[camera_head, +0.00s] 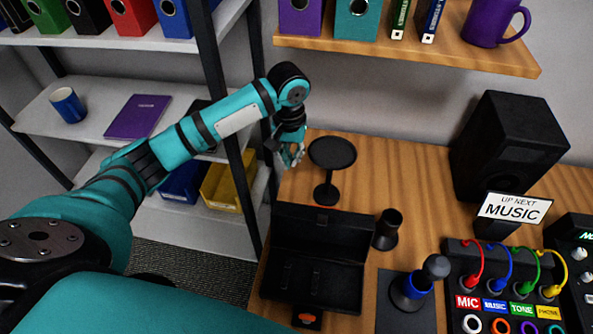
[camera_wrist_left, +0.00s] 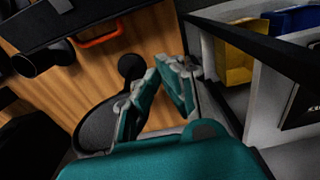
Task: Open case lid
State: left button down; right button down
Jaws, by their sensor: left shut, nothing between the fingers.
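The black case (camera_head: 366,285) stands on the wooden table in the middle of the head view. Its lid (camera_head: 325,222) is raised at the back, and the dark inside of the case faces up. A small orange-marked piece (camera_head: 307,319) shows at the case's front edge. In the left wrist view a dark part of the case (camera_wrist_left: 62,22) shows at the top left, with an orange handle (camera_wrist_left: 100,38) beside it. My left gripper (camera_head: 293,158) is shut and empty, behind the case and left of a round black stand. It also shows in the left wrist view (camera_wrist_left: 172,68). My right gripper is out of view.
The round black stand (camera_head: 332,152) is close to my left gripper. A small black cup (camera_head: 388,229) stands right of the lid. A panel with coloured cables (camera_head: 500,265) and a speaker (camera_head: 505,140) are at right. Shelf posts (camera_head: 235,150) stand left; a wall shelf (camera_head: 420,55) hangs above.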

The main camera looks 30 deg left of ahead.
pick_arm(q)
jog(key=s+d+f+p, duration=0.1)
jog(key=s+f+p, duration=0.2)
jog(key=f, duration=0.5)
jog(key=shift+s+f, duration=0.2)
jog(key=shift+s, duration=0.4)
jog(key=shift+w, duration=0.15)
